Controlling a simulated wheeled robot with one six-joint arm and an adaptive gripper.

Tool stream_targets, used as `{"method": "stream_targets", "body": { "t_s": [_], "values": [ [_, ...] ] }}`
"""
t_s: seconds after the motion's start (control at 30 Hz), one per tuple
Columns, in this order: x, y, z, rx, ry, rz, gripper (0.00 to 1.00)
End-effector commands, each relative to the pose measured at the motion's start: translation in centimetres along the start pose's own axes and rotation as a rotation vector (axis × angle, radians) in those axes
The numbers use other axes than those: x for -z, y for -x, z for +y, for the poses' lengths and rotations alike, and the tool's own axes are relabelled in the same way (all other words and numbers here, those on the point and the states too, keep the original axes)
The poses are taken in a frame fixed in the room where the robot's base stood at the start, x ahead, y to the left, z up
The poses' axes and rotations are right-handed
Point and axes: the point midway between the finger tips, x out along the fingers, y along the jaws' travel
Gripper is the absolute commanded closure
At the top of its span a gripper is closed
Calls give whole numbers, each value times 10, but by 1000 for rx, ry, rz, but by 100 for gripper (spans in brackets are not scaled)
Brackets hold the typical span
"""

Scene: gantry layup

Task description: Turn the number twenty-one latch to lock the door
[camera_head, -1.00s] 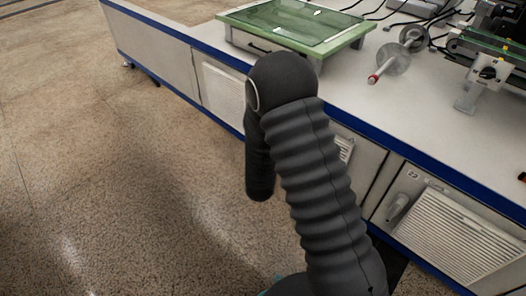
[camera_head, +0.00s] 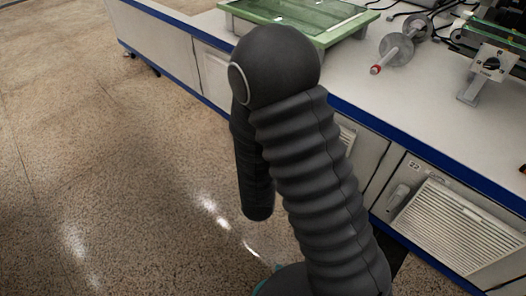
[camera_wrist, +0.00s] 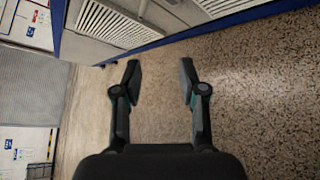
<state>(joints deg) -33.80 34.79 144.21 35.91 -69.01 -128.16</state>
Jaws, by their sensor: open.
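My gripper (camera_wrist: 160,76) is open and empty in the wrist view, its two fingers apart above the speckled floor. The cabinet doors lie beyond the fingertips, at the top of that view, and nothing is between the fingers. No latch marked twenty-one can be made out in either view. In the head view, my arm covers part of the cabinet front, where a piece of a vented door (camera_head: 347,138) shows behind it. To its right is a door with a 22 label (camera_head: 414,165), a grey latch handle (camera_head: 398,197) and a louvred vent (camera_head: 455,228).
The white worktop (camera_head: 425,105) with a blue edge runs above the cabinets. On it are a green-framed tray (camera_head: 325,38), a rod with discs (camera_head: 397,48) and a machine (camera_head: 490,70). Open speckled floor (camera_head: 110,190) lies to the left.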

Motion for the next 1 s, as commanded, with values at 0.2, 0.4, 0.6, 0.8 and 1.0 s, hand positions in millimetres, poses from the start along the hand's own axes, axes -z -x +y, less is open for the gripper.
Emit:
{"method": "stream_targets", "body": {
  "t_s": [0.2, 0.4, 0.6, 0.8, 1.0],
  "values": [
    [0, 7, -1, 1, 0, 0, 59],
    [0, 6, 0, 1, -1, 0, 66],
    [-9, 6, 8, 19, -108, 26, 100],
    [-35, 11, 34, 94, -459, 119, 100],
    [-71, 34, 58, 209, -834, 203, 100]
  ]
}}
